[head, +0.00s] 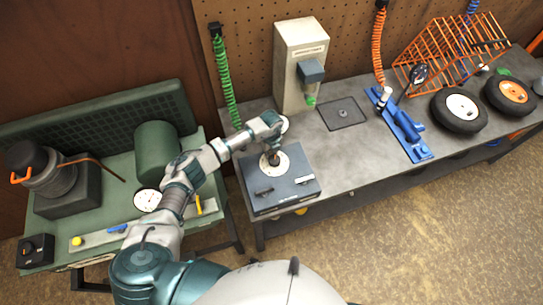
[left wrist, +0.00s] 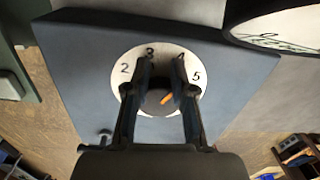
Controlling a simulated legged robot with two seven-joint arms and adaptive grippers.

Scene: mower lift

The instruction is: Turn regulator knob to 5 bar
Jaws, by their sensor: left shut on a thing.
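The regulator is a blue-grey box (head: 262,201) on the grey bench, with a round white dial (head: 285,164) on top. In the left wrist view the dial (left wrist: 127,82) shows 2, 3, 4 and 5. My left gripper (head: 273,157) reaches down over it. In the left wrist view its two dark fingers (left wrist: 160,92) are shut on the dark knob (left wrist: 157,108) at the dial's middle. The knob's orange mark (left wrist: 167,98) points up and right, toward the 4 and 5 side; the fingers partly hide the scale. My right gripper is not in view.
A round gauge (left wrist: 285,28) stands close behind the box; its reading is not legible. A grey cabinet (head: 298,70) stands behind. A blue tool (head: 400,125) and two wheels (head: 458,108) lie to the right. A green compressor bench (head: 110,175) is at the left.

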